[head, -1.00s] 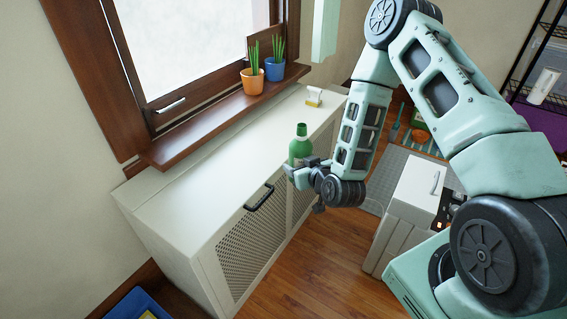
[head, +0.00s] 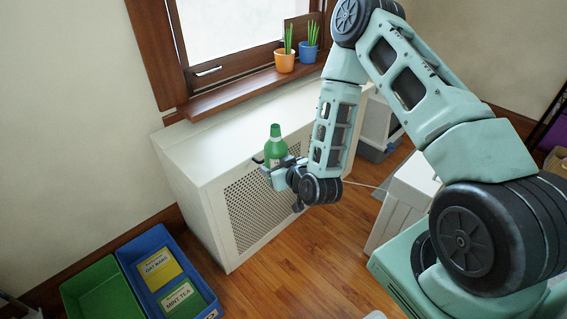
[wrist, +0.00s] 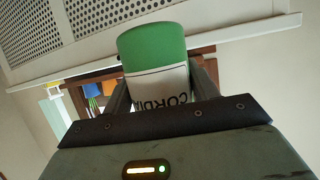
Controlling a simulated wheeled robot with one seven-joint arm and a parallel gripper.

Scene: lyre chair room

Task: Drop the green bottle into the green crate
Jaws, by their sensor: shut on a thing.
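The green bottle (head: 275,143) has a white label and is held upright in my gripper (head: 275,169), in front of the white cabinet in the head view. My gripper is shut on it. In the wrist view the bottle (wrist: 158,62) shows between the two fingers, with part of its label lettering readable. The green crate (head: 97,292) is on the floor at the lower left of the head view, well to the left of and below my gripper. Its visible inside looks empty.
A blue crate (head: 150,240) stands right beside the green crate and holds a yellow box (head: 160,268) and a green box (head: 182,299). The white cabinet (head: 215,150) stands behind my gripper. Wooden floor (head: 262,285) lies clear between the crates and my base.

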